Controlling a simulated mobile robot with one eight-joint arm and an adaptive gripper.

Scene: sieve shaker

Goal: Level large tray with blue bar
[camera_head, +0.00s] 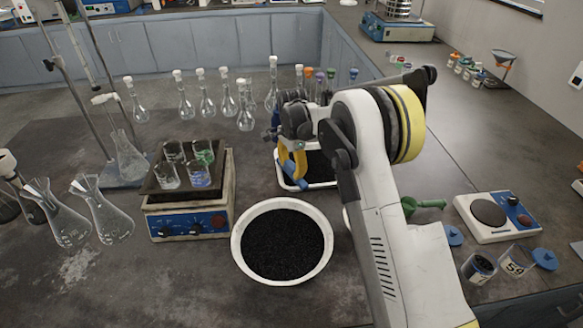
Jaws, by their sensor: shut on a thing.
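A large white-rimmed tray (321,185) holding black granular material stands on the bench near the middle of the head view, mostly hidden behind my arm. My gripper (288,158) is over the tray's left part, pointing down and seen largely from behind. It is shut on the blue bar (290,180), of which only a small blue part shows low at the tray's left side. Whether the bar touches the granules cannot be told. The surface of the material is mostly hidden.
A round white bowl (239,250) of black granules stands in front. A shaker (190,221) with several beakers is at left. Flasks (245,118) stand behind. A hotplate (497,217) and small jars (479,268) are at right. Bare bench lies at front left.

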